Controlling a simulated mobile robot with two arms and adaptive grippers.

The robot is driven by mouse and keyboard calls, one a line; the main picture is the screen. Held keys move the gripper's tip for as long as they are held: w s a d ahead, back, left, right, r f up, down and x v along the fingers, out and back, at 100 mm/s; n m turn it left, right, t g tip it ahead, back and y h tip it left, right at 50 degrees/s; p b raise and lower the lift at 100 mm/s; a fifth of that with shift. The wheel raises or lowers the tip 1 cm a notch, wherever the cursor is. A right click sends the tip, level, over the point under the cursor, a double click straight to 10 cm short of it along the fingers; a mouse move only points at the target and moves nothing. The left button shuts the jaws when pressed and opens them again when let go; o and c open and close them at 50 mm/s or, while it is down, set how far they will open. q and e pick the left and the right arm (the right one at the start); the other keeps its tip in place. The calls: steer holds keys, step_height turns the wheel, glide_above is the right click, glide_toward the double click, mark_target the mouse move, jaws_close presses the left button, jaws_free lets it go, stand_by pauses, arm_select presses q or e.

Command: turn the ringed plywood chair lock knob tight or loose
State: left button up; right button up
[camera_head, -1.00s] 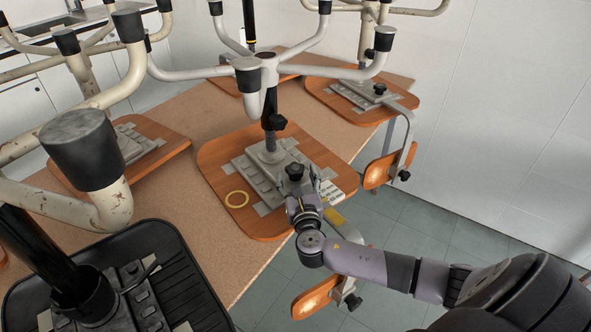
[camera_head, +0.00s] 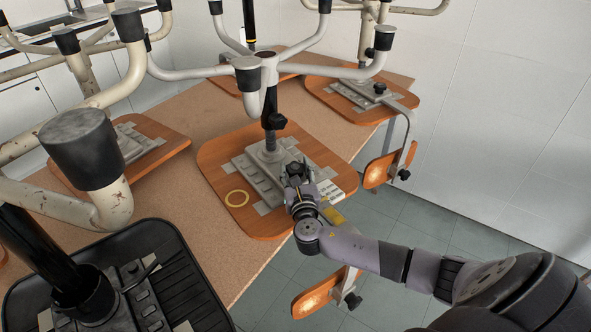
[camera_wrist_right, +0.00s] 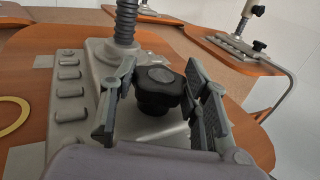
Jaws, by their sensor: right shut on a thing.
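The plywood chair seat (camera_head: 222,158) lies upside down on the table, with a yellow ring (camera_head: 237,198) flat on it; the ring also shows in the wrist view (camera_wrist_right: 12,112). A black lobed lock knob (camera_wrist_right: 158,88) sits on the grey metal mechanism (camera_head: 262,178) under this seat, near its front right side. My right gripper (camera_head: 298,174) is shut on the knob; in the wrist view its two fingers (camera_wrist_right: 163,92) flank the knob left and right. In the head view the gripper partly hides the knob. My left gripper is not in view.
More upturned chairs stand around: one with a black seat (camera_head: 185,275) at front left, a wooden one (camera_head: 165,152) at left, another (camera_head: 340,105) behind. A grey five-armed base (camera_head: 210,72) rises above the ringed seat. An orange backrest (camera_head: 313,298) hangs below the table edge.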

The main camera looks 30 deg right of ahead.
steer(key=c, duration=0.5)
steer(key=shift+o, duration=0.2)
